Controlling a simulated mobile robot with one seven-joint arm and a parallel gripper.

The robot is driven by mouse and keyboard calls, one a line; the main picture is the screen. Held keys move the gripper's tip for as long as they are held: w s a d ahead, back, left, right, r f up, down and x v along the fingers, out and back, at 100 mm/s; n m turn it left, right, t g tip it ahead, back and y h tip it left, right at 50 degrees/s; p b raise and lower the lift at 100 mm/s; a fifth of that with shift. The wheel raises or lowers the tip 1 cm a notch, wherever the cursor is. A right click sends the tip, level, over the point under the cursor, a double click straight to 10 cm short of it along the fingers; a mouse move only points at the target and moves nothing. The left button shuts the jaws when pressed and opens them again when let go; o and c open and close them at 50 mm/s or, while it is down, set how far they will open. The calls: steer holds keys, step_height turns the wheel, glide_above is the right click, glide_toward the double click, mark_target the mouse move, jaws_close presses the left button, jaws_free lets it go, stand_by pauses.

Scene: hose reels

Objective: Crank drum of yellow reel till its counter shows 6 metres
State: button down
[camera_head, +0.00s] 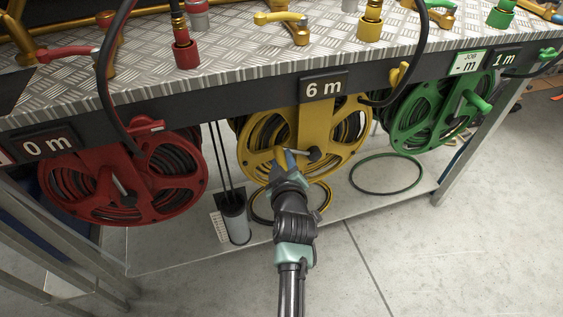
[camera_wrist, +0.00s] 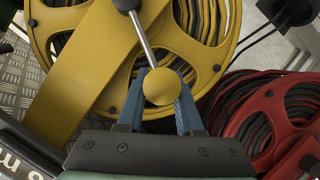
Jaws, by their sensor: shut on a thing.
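The yellow reel (camera_head: 340,130) hangs under the bench in the middle, with black hose wound on its drum. Its counter (camera_head: 323,88) reads 6 m. My gripper (camera_head: 285,160) is at the front of this reel. In the wrist view the yellow reel (camera_wrist: 195,30) fills the top, and a metal crank arm runs from a dark hub to a round yellow knob (camera_wrist: 161,87). My gripper (camera_wrist: 160,100) is shut on that knob, with one blue finger on each side. In the head view my gripper hides the knob.
A red reel (camera_head: 125,178) with a 0 m counter (camera_head: 47,146) hangs at left. A green reel (camera_head: 435,110) with a 1 m counter (camera_head: 503,59) hangs at right. Hose loops lie on the lower shelf (camera_head: 345,205).

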steer(key=shift+d+r, duration=0.15)
steer(key=shift+d, duration=0.1)
steer(key=c, duration=0.7)
jaws_free()
steer(key=shift+o, duration=0.6)
steer(key=shift+a, duration=0.1)
steer(key=p+v, duration=0.3)
steer(key=v, duration=1)
steer(key=shift+p, duration=0.4)
